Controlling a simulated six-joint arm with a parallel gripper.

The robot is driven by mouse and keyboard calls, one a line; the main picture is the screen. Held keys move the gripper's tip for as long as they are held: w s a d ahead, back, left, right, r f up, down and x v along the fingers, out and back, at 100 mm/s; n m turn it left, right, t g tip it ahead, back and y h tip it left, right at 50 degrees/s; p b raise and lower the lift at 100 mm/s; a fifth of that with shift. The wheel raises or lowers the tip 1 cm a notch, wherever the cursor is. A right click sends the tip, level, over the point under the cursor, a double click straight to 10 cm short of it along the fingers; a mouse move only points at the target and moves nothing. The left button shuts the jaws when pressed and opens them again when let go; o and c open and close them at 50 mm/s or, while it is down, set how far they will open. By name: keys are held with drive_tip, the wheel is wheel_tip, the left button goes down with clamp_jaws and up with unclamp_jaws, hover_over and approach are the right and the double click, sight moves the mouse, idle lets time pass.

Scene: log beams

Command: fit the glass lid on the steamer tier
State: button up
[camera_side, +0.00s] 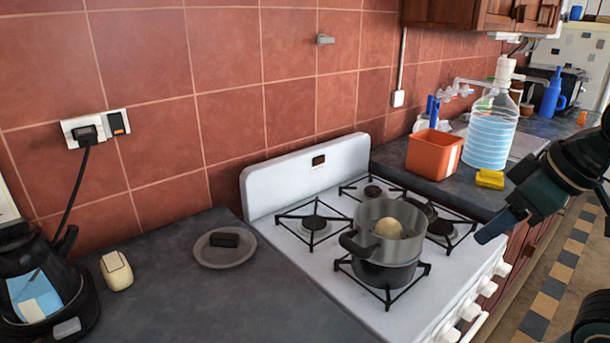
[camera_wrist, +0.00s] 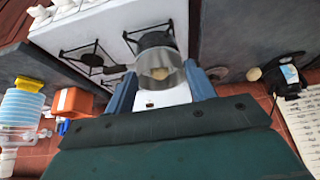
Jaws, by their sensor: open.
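The steamer tier (camera_side: 374,249) is a grey, open-topped cylinder on a dark pot (camera_side: 385,274) on the front burner. A pale round bun (camera_side: 388,228) sits inside. The tier also shows in the wrist view (camera_wrist: 151,80), between my fingers in the picture. What looks like the glass lid (camera_side: 222,258) is a flat grey disc with a dark bar handle, lying on the counter left of the stove. My gripper (camera_side: 490,235) is open and empty, raised right of the stove, apart from tier and lid. Its fingers (camera_wrist: 160,72) show spread in the wrist view.
The white stove (camera_side: 290,245) has several burner grates and a raised back panel. A kettle (camera_side: 40,280) and a cream object (camera_side: 117,271) stand left of the lid. An orange box (camera_side: 432,155), yellow sponge (camera_side: 489,179) and water bottle (camera_side: 490,135) stand on the right counter.

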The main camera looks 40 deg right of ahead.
drive_tip(key=shift+w, duration=0.1)
drive_tip(key=m+t+y, duration=0.1)
drive_tip(key=m+y, duration=0.7)
drive_tip(key=m, duration=0.7)
hover_over(236, 235)
drive_tip(key=s+d, duration=0.6)
drive_tip(key=s, duration=0.3)
wheel_tip(236, 235, down, 7)
drive_tip(key=w+a+f+m+y, duration=0.1)
drive_tip(key=w+f+m, duration=0.1)
drive_tip(key=f+m, duration=0.1)
drive_tip(key=w+a+f+m+y, duration=0.1)
drive_tip(key=w+f+m, duration=0.1)
drive_tip(key=f+m, duration=0.1)
drive_tip(key=w+a+f+m+t+y, duration=0.1)
drive_tip(key=w+f+m, duration=0.1)
drive_tip(key=f, duration=0.3)
drive_tip(key=shift+w+m, duration=0.35)
drive_tip(key=shift+m, duration=0.05)
drive_tip(key=shift+w+a+f+m+y, duration=0.1)
drive_tip(key=shift+w+f+m+y, duration=0.2)
drive_tip(key=shift+f+m, duration=0.2)
drive_tip(key=shift+x, duration=2.5)
drive_tip(key=shift+s+r, duration=0.1)
drive_tip(key=shift+c, duration=0.2)
